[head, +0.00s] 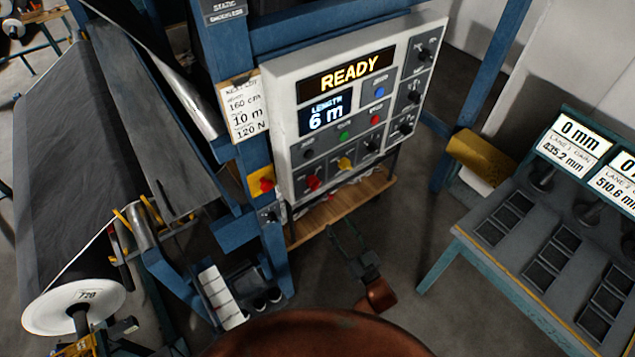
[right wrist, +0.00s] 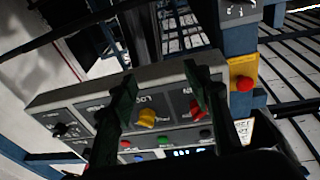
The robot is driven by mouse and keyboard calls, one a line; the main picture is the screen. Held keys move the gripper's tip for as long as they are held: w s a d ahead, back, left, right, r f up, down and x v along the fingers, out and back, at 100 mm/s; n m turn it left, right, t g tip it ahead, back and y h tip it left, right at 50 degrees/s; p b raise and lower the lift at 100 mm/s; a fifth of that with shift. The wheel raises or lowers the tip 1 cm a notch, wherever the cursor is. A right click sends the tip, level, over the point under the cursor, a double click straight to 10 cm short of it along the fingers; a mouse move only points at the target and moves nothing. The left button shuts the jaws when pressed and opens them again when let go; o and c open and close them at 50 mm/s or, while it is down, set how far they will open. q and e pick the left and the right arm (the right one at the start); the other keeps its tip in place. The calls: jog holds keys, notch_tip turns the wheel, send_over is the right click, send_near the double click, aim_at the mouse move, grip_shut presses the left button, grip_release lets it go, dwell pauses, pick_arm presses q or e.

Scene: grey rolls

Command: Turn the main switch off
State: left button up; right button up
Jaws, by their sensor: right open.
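The control panel (head: 290,85) has a lit READY display and several knobs and buttons. A red knob (head: 313,183) sits at its lower left, with a yellow knob (head: 345,163) to the right of it. I take the red knob for the main switch; its label is only partly readable. In the right wrist view the red knob (right wrist: 196,109) is partly hidden behind one finger, and the yellow knob (right wrist: 147,117) shows between the fingers. My right gripper (head: 343,229) is open and empty, below the panel; its fingers also show in the wrist view (right wrist: 160,85). My left gripper is out of view.
A red button on a yellow plate (head: 262,183) is on the blue post left of the panel. A wooden shelf (head: 340,208) is under the panel. A dark roll (head: 75,180) stands at left, a bench with displays (head: 480,260) at right.

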aim_at(316, 187)
jog(key=a+r+n+y+p, duration=0.1)
jog(key=a+r+n+y, duration=0.2)
jog(key=r, duration=0.9)
jog(key=shift+m+t+y, duration=0.3)
jog(key=shift+m+t, duration=0.1)
jog(key=shift+m, duration=0.2)
jog(key=x, duration=0.2)
jog(key=p+x, duration=0.1)
jog(key=x, duration=0.3)
jog(key=shift+s+a+r+p, duration=0.3)
jog(key=shift+a+r+p, duration=0.05)
jog(key=shift+r, duration=0.05)
jog(key=shift+w+a+r, duration=0.1)
jog(key=shift+w+a, duration=0.2)
jog(key=shift+w, duration=0.15)
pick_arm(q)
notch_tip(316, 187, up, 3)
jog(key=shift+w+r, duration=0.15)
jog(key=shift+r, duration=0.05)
pick_arm(e)
jog(key=shift+c, duration=0.5)
jog(key=c, duration=1.1)
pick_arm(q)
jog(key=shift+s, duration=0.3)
pick_arm(e)
jog(key=shift+o, duration=0.2)
